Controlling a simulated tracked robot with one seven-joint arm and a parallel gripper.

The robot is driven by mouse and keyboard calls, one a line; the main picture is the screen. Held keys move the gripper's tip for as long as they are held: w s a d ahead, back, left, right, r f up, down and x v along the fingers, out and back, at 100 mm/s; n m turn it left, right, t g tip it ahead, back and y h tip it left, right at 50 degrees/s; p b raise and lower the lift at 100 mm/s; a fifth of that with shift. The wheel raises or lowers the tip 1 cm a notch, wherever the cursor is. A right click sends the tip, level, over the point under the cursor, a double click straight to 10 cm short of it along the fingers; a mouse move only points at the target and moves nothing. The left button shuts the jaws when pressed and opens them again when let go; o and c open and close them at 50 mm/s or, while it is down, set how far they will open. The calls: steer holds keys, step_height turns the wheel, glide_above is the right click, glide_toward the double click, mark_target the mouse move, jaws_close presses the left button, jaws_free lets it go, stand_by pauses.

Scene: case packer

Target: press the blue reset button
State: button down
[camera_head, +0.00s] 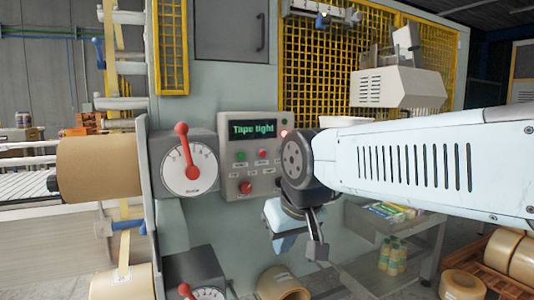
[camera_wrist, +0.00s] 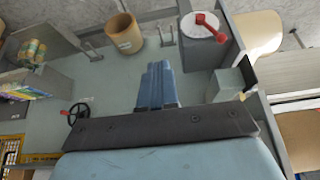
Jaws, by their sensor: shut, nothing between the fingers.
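The grey control panel (camera_head: 229,192) is on the machine front in the head view. Its screen (camera_head: 253,129) reads "Tape tight". A green button (camera_head: 241,156) and a red button (camera_head: 263,153) sit below the screen, with a larger red knob (camera_head: 246,187) lower down. I cannot make out a blue button; my arm covers the panel's right edge. My gripper (camera_head: 317,250) hangs in front of the machine, below and right of the panel, apart from it. In the wrist view my gripper (camera_wrist: 157,66) has its blue fingers together with nothing between them.
A dial with a red lever (camera_head: 183,150) stands left of the panel, beside a brown tape roll (camera_head: 98,167). A second dial (camera_head: 207,293) is below. A grey cart (camera_head: 372,266) with bottles stands at right. A brown roll (camera_wrist: 124,33) shows in the wrist view.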

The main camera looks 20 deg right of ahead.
mark_target(286, 152)
steer(key=shift+d, duration=0.3)
steer(key=w+d+r+m+t+h, duration=0.1)
steer(key=w+d+r+m, duration=0.1)
steer(key=w+d, duration=0.4)
steer(key=w+d+r+m+t+h, duration=0.1)
steer(key=w+d+r+m+h, duration=0.1)
steer(key=w+d, duration=0.5)
steer(key=w+d+r+m+t+h, duration=0.1)
steer(key=w+d+r, duration=0.3)
steer(key=w, duration=1)
steer(key=d+h, duration=0.1)
steer(key=d, duration=0.2)
steer(key=shift+w+d+r+m+t, duration=0.2)
steer(key=shift+w+r+m+t, duration=0.1)
steer(key=shift+w+m+t, duration=0.1)
steer(key=shift+w, duration=0.15)
steer(key=shift+w+a, duration=0.1)
steer(key=shift+w, duration=4.15)
steer(key=shift+w, duration=0.1)
steer(key=shift+w, duration=0.3)
